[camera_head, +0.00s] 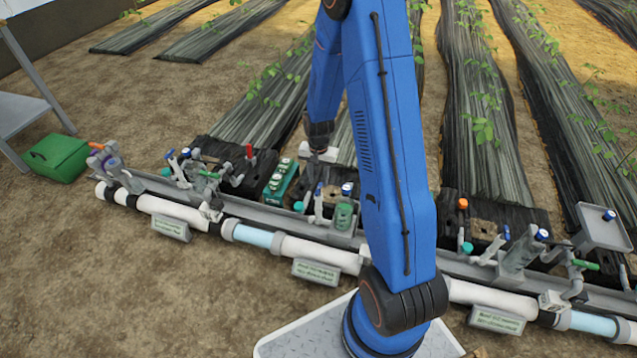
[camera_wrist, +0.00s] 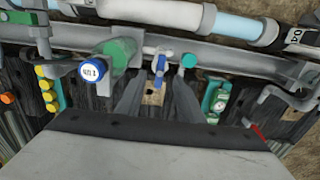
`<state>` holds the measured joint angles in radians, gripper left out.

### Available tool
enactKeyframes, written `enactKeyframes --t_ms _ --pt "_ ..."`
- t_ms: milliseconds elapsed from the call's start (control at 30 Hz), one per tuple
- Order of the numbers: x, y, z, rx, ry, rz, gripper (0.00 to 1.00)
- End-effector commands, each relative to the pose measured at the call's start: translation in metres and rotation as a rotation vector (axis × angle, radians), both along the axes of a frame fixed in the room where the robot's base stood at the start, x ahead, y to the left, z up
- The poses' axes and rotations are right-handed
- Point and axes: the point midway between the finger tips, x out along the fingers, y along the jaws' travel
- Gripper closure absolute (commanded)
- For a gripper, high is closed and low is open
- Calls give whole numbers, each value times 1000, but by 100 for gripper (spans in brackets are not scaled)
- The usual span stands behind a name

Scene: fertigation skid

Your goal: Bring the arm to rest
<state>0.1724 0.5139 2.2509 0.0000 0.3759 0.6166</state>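My blue arm (camera_head: 385,150) reaches up and over the skid, bent at the elbow, with its forearm hanging down behind the upper arm. My gripper (camera_head: 318,155) points down above the pipe rail, near a green bottle-like fitting (camera_head: 344,213). In the wrist view, my gripper (camera_wrist: 157,85) shows two grey fingers standing apart with nothing held between them. A blue-handled valve (camera_wrist: 160,65) lies beyond the fingertips, in line with the gap. Whether the fingers touch anything is not clear.
A white pipe (camera_head: 310,250) and grey rail run across in front of the skid. Near my gripper are a teal rack (camera_head: 280,183) and a red lever (camera_head: 249,152). A grey tray (camera_head: 603,228) stands at right. A green case (camera_head: 57,157) lies at left beside a table (camera_head: 20,110).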

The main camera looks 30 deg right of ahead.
Motion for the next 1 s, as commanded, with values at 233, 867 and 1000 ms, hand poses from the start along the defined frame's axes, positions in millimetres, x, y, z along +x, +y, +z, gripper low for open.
enactKeyframes --t_ms 233,867,1000 --pt "0 0 1 0 1 0 66" --pt "-11 13 74 -11 -52 90 66" --pt "-22 21 115 -17 -79 145 66"
